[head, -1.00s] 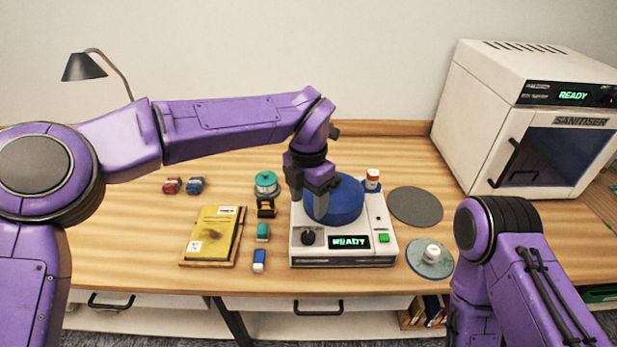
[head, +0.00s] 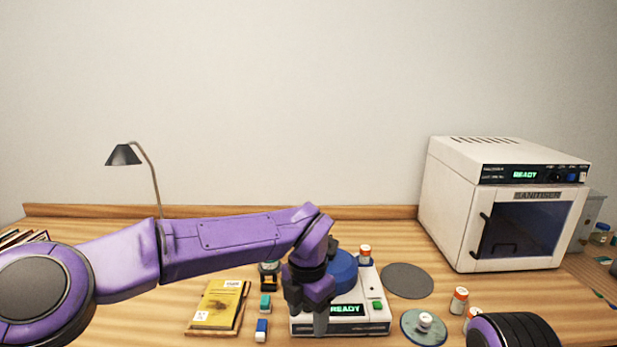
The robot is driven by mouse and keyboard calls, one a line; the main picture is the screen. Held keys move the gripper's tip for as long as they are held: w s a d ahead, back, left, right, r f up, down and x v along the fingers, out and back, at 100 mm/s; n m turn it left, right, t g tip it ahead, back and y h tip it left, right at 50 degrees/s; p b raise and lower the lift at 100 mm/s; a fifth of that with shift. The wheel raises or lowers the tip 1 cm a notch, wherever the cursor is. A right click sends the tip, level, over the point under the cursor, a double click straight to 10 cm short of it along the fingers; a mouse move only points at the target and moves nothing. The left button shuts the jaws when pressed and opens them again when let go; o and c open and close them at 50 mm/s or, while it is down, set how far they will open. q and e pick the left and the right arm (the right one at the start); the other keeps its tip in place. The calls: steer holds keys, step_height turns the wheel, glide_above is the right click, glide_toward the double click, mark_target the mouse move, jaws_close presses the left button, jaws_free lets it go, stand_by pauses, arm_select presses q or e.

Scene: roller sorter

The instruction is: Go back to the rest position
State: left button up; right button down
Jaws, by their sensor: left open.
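My left gripper (head: 320,325) points down in front of the white machine (head: 372,328) with the blue round top (head: 343,270) and a green READY display. It is open, with nothing seen between its fingers, and it hides part of the machine's left side. A small white bottle with an orange cap (head: 365,254) stands at the machine's back right. My right arm shows only as a dark ribbed joint at the lower right edge; its gripper is out of view.
A white sanitiser (head: 450,200) stands at the back right. A grey disc (head: 408,281), a green disc (head: 409,328) bearing a bottle (head: 425,321), and two bottles (head: 459,300) lie right of the machine. A lamp (head: 124,155) stands behind.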

arm_select(q)
steer(key=w+a+f+m+t+y, duration=0.2)
steer(key=a+f+m+t+y, duration=0.3)
steer(key=a+f, duration=0.4)
steer(key=s+a+f+m+t+b, duration=0.1)
steer(key=s+a+f+m+t, duration=0.15)
steer(key=f, duration=0.55)
steer(key=s+a+f+m+t+b, duration=0.1)
steer(key=s+a+f+m, duration=0.3)
steer(key=f, duration=0.3)
steer(key=s+a+f+m+g+b, duration=0.1)
steer(key=s+a+f+m, duration=0.2)
steer(key=s, duration=0.6)
steer(key=s+a+f+m+g+h+b, duration=0.1)
steer(key=s+a+f+m+g, duration=0.1)
steer(key=s+a+f, duration=0.4)
steer(key=s+a+f+m+g, duration=0.2)
steer(key=s+a+f, duration=0.3)
steer(key=s, duration=0.8)
steer(key=shift+a+f+m+h+b, duration=0.15)
steer(key=shift+a+m+h+b, duration=0.2)
steer(key=shift+m, duration=0.5)
arm_select(e)
steer(key=f, duration=0.4)
steer(key=shift+s+f, duration=0.3)
steer(key=shift+f, duration=0.05)
